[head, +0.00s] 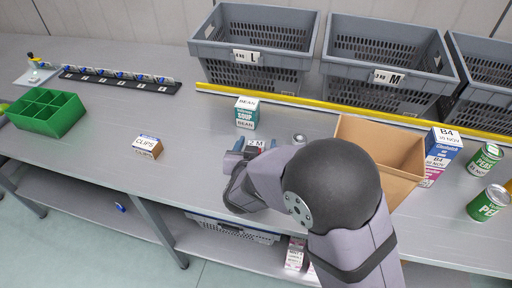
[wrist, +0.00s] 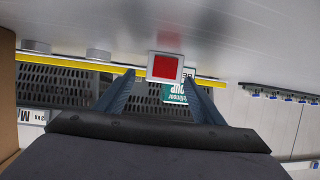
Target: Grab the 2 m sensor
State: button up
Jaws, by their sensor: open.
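A small box labelled "2 M" (head: 257,143) stands on the grey table in the head view, mostly hidden behind my wrist. In the wrist view a red square face with a pale rim (wrist: 165,67), which looks like the same sensor, shows between the fingertips. My gripper (head: 254,147) is open, with its blue fingers at either side of the box. In the wrist view the gripper (wrist: 160,76) has its fingers apart, left and right of the red face. I cannot tell whether either finger touches it.
A soup box (head: 246,113) stands just behind the sensor. An open cardboard box (head: 402,187) is right of my arm, near a can top (head: 299,139). A clips box (head: 147,146) and green divided tray (head: 62,124) are left. Grey crates (head: 225,58) stand behind a yellow strip (head: 350,114).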

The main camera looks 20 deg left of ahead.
aim_at(257, 142)
jog(key=shift+a+p+x, duration=0.2)
jog(key=shift+p+x, duration=0.2)
jog(key=shift+x, duration=2.2)
jog(key=shift+s, duration=0.1)
jog(key=c, duration=1.2)
